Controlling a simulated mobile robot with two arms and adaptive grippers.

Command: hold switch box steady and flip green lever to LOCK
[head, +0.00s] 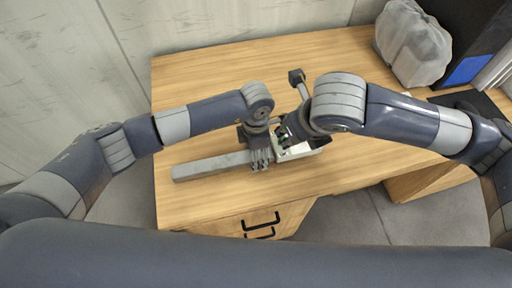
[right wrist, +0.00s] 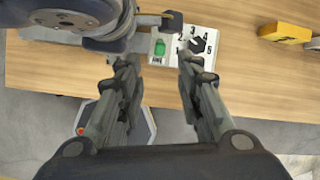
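The switch box (head: 305,151) stands on the wooden desk, mostly hidden by my grippers in the head view. In the right wrist view its white panel (right wrist: 173,59) carries a short green lever (right wrist: 160,47) and a dark dial (right wrist: 197,43) ringed by numbers. The small label below the lever is hard to read. My right gripper (right wrist: 154,63) is open above the panel's near edge, its fingers apart on either side of the lever. My left gripper (head: 260,160) points down at the box's left side; whether its fingers close on anything is hidden.
A long grey bar (head: 205,166) lies on the desk (head: 215,80) at left. A post with a dark block (head: 297,76) rises behind the grippers. A bagged object (head: 412,45) stands at back right. A yellow object (right wrist: 285,32) lies right of the box. The back left desk is clear.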

